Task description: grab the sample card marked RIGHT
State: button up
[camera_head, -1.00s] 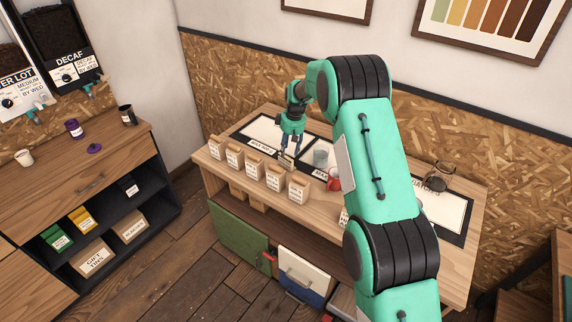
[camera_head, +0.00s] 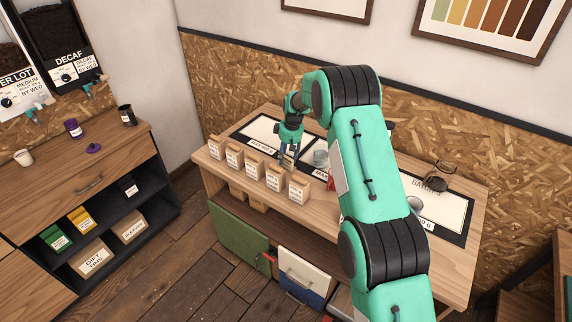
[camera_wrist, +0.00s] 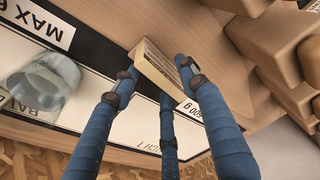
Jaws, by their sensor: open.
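My gripper (camera_head: 288,163) is low over the bench's left part, behind the front row of sample bags. In the wrist view its blue fingers (camera_wrist: 158,75) are open, around a small pale block-like card (camera_wrist: 155,62) with dark print on one face. The card is between the fingertips; I cannot tell whether they touch it. The print is too small to read, so I cannot make out a RIGHT mark. In the head view the fingers mostly hide this card.
Several labelled sample bags (camera_head: 252,165) stand along the bench's front edge, close to my gripper. A clear glass (camera_wrist: 45,85) stands beside the fingers. A white mat (camera_head: 262,130) lies behind. A dark carafe (camera_head: 440,176) is at the right.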

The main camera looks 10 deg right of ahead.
jog(key=shift+w+f, duration=0.1)
jog(key=shift+f, duration=0.8)
grip_shut()
